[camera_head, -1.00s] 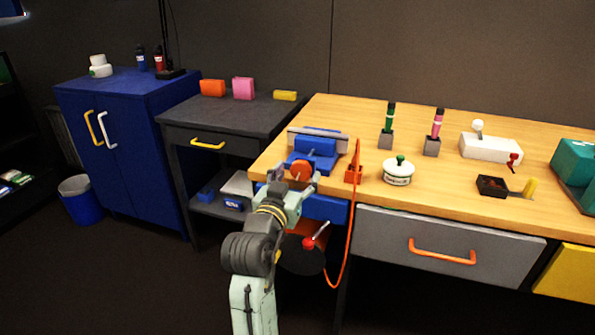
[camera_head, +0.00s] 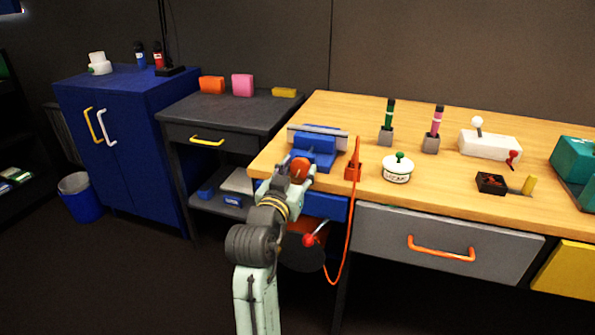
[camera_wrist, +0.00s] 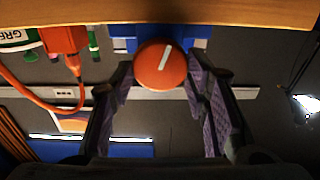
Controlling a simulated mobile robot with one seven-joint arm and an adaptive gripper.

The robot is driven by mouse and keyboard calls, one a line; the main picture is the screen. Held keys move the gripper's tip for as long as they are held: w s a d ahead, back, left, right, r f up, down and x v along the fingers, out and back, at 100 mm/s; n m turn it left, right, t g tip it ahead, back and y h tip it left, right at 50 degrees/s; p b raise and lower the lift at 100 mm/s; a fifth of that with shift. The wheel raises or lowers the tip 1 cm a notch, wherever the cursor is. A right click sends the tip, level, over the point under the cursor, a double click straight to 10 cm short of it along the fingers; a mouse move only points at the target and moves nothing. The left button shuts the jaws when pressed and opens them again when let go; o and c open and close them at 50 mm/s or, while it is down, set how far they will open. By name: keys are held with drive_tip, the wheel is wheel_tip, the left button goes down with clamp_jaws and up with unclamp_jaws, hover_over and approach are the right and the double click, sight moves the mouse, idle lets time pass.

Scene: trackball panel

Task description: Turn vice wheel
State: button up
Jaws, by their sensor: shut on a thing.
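The blue vice (camera_head: 317,152) sits at the front left corner of the wooden workbench. Its round orange wheel (camera_head: 299,167) faces me at the bench edge. In the wrist view the wheel (camera_wrist: 160,65) shows a white line that tilts slightly right of upright. My gripper (camera_head: 289,178) is at the wheel, with one finger on each side. In the wrist view my gripper (camera_wrist: 159,68) is shut on the wheel, with the fingertips at its left and right sides. The exact contact faces are partly hidden.
An orange holder (camera_head: 353,172) with a hanging orange cable stands right of the vice. A white round pot (camera_head: 397,170) is further right. A red-knobbed lever (camera_head: 309,240) is below the bench edge. A grey drawer (camera_head: 448,240) with an orange handle is at the right.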

drive_tip(key=shift+c, duration=1.3)
drive_tip(key=shift+m+b, duration=0.3)
drive_tip(key=shift+b, duration=0.1)
